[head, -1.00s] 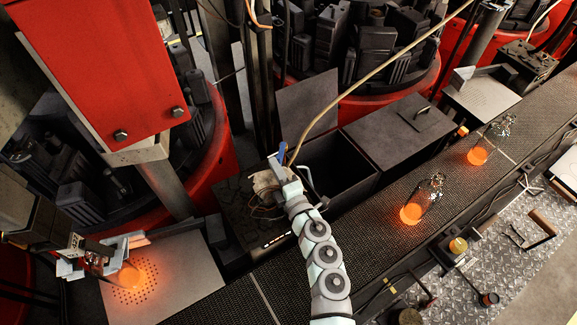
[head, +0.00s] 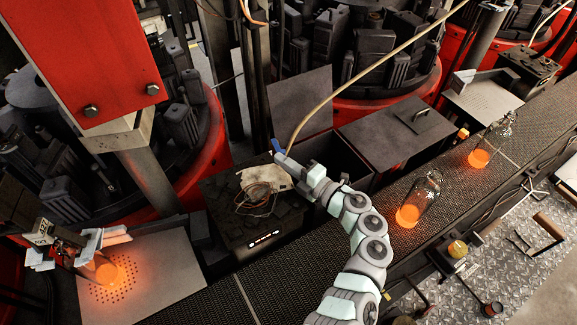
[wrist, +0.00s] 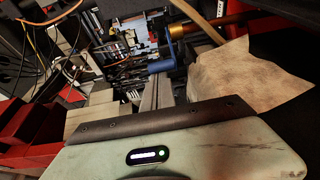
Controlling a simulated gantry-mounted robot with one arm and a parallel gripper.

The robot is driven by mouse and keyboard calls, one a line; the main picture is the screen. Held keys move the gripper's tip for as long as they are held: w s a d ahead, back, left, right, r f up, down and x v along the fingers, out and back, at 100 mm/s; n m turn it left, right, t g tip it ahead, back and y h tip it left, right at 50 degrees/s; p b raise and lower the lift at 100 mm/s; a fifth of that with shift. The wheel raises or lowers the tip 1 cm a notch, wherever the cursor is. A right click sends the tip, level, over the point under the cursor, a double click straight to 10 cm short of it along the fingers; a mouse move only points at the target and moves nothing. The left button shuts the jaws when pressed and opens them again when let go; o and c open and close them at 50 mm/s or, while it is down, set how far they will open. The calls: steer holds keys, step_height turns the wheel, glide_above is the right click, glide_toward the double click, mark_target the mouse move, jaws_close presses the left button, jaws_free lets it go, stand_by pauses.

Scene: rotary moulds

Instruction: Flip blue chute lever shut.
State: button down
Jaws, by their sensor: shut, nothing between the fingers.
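The blue lever (head: 277,146) is small in the head view, at the tip of my arm beside the open dark bin. In the wrist view a blue piece (wrist: 160,67) shows just beyond my fingers, in front of metal fittings. My gripper (head: 284,160) is shut and empty, close to the blue lever. In the wrist view the narrow grey fingers (wrist: 151,92) reach toward the blue piece. I cannot tell whether they touch it. The lever's pivot and exact angle are hidden.
A pale rag (head: 265,177) lies on a black box left of my arm. An open bin (head: 340,158) and a lidded box (head: 398,130) stand behind. Glowing bottles (head: 410,213) stand on the conveyor (head: 455,185). A hose (head: 355,75) crosses above.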

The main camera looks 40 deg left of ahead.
steer(key=shift+w+d+f+b, duration=0.1)
steer(key=shift+w+d+b, duration=0.5)
steer(key=shift+b, duration=0.5)
steer(key=shift+w, duration=0.25)
steer(key=shift+s, duration=0.15)
steer(key=s+p, duration=0.2)
steer(key=s, duration=0.2)
steer(key=shift+a+f, duration=0.1)
steer(key=shift+a, duration=0.05)
steer(key=w+d+b, duration=0.1)
steer(key=d, duration=0.8)
steer(key=shift+w+r, duration=0.1)
steer(key=shift+r, duration=0.1)
